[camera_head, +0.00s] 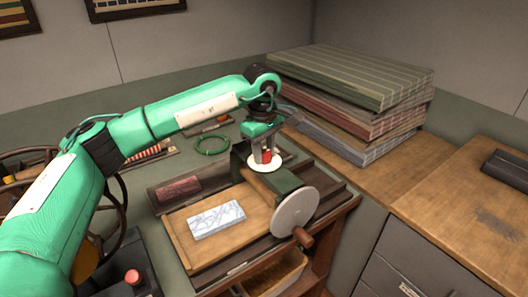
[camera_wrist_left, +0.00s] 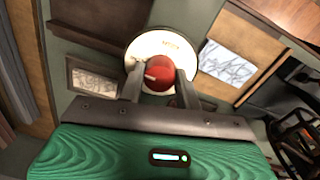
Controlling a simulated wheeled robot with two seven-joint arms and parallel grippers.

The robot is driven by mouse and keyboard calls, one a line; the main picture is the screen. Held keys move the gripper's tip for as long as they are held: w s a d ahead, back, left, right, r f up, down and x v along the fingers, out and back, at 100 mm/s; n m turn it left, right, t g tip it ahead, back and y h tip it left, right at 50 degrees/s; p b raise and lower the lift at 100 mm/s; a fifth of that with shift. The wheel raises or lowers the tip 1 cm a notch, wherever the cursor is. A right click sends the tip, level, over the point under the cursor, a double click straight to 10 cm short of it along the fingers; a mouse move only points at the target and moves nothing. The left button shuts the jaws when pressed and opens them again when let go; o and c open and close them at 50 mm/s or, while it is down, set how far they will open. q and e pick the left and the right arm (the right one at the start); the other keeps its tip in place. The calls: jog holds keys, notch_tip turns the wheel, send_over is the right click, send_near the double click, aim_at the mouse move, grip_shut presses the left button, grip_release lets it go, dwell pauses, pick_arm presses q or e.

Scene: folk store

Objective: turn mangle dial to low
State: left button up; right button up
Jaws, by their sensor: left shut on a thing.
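The mangle (camera_head: 270,187) stands on the bench with a dark green housing, a wooden roller, a grey side wheel and a wooden crank handle. Its dial is a red knob (camera_head: 266,156) on a white disc (camera_head: 262,167), on top of the housing. In the left wrist view the red knob (camera_wrist_left: 160,72) has a pale pointer mark toward the left, and the white disc (camera_wrist_left: 150,43) has print too small to read. My left gripper (camera_head: 263,153) points down and is shut on the knob, one finger on each side. My right gripper is not in view.
A patterned block (camera_head: 216,219) lies on the wooden board before the roller. Stacked folded fabrics (camera_head: 350,85) stand behind right. A green ring (camera_head: 212,144) lies behind the mangle. A red button (camera_head: 132,277) is at lower left. The right counter (camera_head: 465,215) is mostly clear.

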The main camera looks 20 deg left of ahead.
aim_at(263, 153)
pick_arm(q)
jog(key=o, duration=1)
jog(key=shift+c, duration=0.2)
jog(key=shift+r, duration=0.35)
notch_tip(263, 153, up, 13)
jog(key=b, duration=0.1)
jog(key=shift+s+a+b, duration=0.15)
jog(key=shift+s+b, duration=0.15)
jog(key=shift+b, duration=0.05)
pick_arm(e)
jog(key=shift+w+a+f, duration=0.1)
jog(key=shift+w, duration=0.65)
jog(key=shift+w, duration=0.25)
